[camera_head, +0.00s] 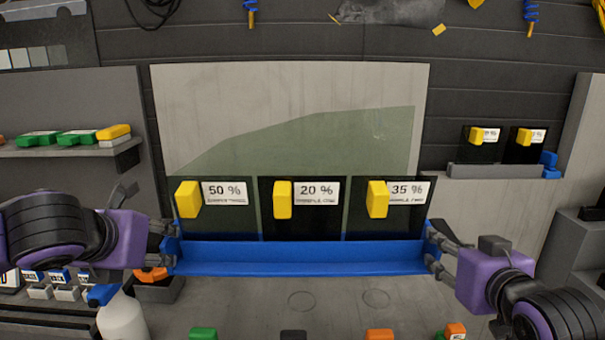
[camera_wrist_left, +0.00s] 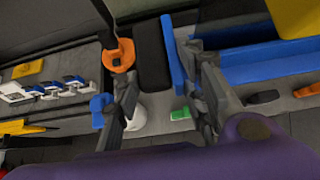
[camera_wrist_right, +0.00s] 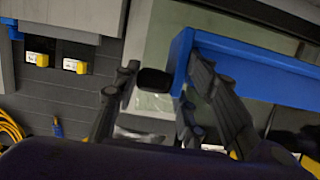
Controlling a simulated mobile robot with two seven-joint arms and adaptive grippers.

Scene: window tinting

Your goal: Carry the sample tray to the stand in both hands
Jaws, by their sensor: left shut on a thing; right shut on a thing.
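The blue sample tray (camera_head: 300,258) is held level across the middle of the head view. Three dark film samples stand in it, labelled 50 % (camera_head: 225,222), 20 % (camera_head: 310,222) and 35 % (camera_head: 405,222), each with a yellow block. My left gripper (camera_head: 168,248) is shut on the tray's left end; the blue end also shows in the left wrist view (camera_wrist_left: 173,58). My right gripper (camera_head: 434,248) is shut on the right end, whose blue part also shows in the right wrist view (camera_wrist_right: 181,60). I cannot tell which surface is the stand.
A grey worktop (camera_head: 340,318) with faint round marks lies below the tray, with coloured items along its near edge. A white spray bottle (camera_head: 122,318) stands lower left. A glass pane (camera_head: 290,115) rises behind. Shelves hold blocks at left (camera_head: 60,150) and samples at right (camera_head: 480,150).

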